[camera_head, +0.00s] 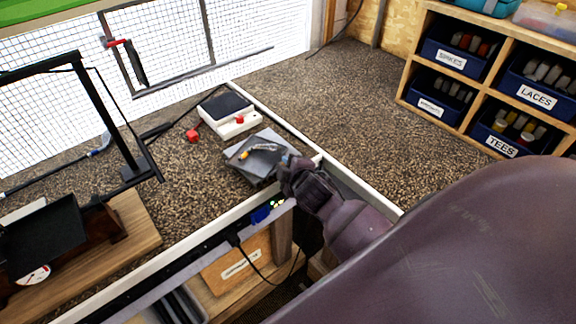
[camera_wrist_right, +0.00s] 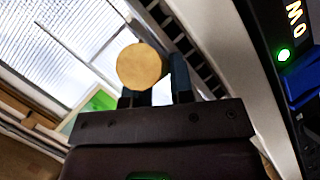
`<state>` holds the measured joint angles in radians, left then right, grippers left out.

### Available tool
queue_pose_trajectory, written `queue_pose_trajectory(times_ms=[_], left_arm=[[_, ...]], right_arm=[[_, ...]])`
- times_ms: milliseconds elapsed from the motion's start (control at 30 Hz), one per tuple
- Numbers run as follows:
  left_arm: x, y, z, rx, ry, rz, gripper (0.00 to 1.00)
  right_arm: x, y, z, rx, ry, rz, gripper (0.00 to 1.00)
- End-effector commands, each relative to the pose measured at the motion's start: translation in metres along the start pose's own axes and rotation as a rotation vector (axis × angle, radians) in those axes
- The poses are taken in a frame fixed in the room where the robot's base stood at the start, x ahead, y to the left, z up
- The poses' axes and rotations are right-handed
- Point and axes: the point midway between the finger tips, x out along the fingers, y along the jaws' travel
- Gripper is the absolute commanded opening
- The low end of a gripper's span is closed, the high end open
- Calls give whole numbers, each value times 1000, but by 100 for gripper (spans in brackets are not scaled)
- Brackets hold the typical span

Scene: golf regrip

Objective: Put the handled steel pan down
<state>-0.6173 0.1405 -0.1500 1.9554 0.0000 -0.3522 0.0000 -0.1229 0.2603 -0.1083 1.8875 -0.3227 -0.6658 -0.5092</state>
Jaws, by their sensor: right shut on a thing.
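The steel pan (camera_head: 266,163) is a grey, shallow, square-looking vessel in the middle of the head view, with a small yellow and white item (camera_head: 258,150) in it. My right gripper (camera_head: 284,166) is at the pan's near right side, shut on its handle. In the right wrist view a round tan handle end (camera_wrist_right: 142,67) shows between the fingers of the gripper (camera_wrist_right: 158,85). The pan is over the speckled surface close to its white edge. I cannot tell whether its underside touches. My left gripper is not in view.
A white scale-like box with a dark top (camera_head: 229,112) stands just behind the pan, with a red knob (camera_head: 193,136) to its left. A dark tray (camera_head: 42,240) is at the left. Labelled bins fill a shelf (camera_head: 463,108) at the right. The speckled surface (camera_head: 340,100) behind is clear.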

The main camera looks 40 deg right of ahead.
Motion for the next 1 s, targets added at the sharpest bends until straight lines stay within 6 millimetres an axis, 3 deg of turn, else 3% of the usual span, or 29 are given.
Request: queue_pose_trajectory(times_ms=[100,133,300,667,1000], left_arm=[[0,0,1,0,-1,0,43],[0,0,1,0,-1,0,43],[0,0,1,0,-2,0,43],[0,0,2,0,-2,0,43],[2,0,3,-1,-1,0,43]], right_arm=[[0,0,0,0,2,2,0],[0,-1,0,0,0,0,25],[0,-1,0,0,0,0,47],[-4,0,0,0,1,0,47],[-58,0,1,1,0,-1,47]])
